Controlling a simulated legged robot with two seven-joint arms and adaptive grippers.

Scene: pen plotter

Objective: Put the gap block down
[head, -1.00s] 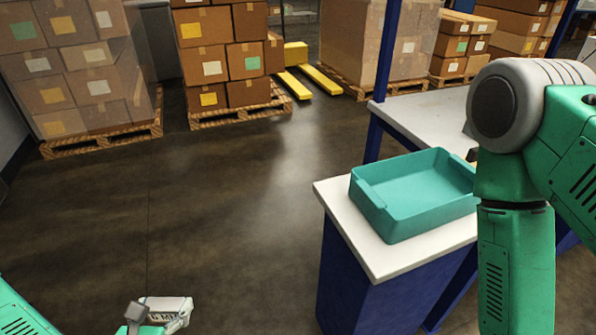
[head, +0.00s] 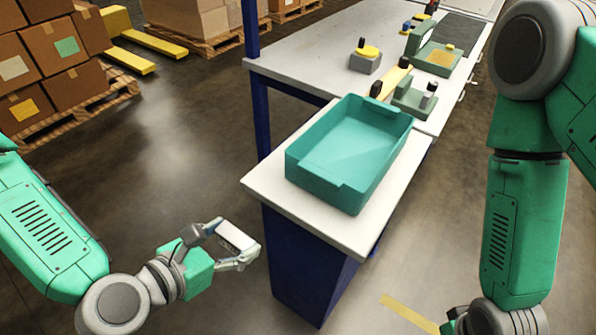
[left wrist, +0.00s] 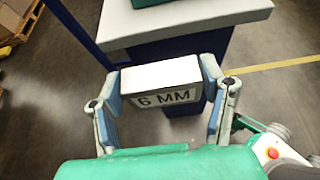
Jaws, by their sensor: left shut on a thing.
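The gap block (head: 236,236) is a small white block; in the left wrist view the gap block (left wrist: 160,75) has a white top and a dark "6 MM" mark on its face. My left gripper (head: 235,243) is shut on it, with one finger at each end in the left wrist view (left wrist: 162,88). The gripper and block are in the air over the floor, left of the white-topped stand (head: 262,186) in the head view. My right forearm hangs at the right; its fingers are out of the picture.
A teal tray (head: 326,192) sits on the white-topped stand and covers most of its top. Open floor lies left of the stand.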

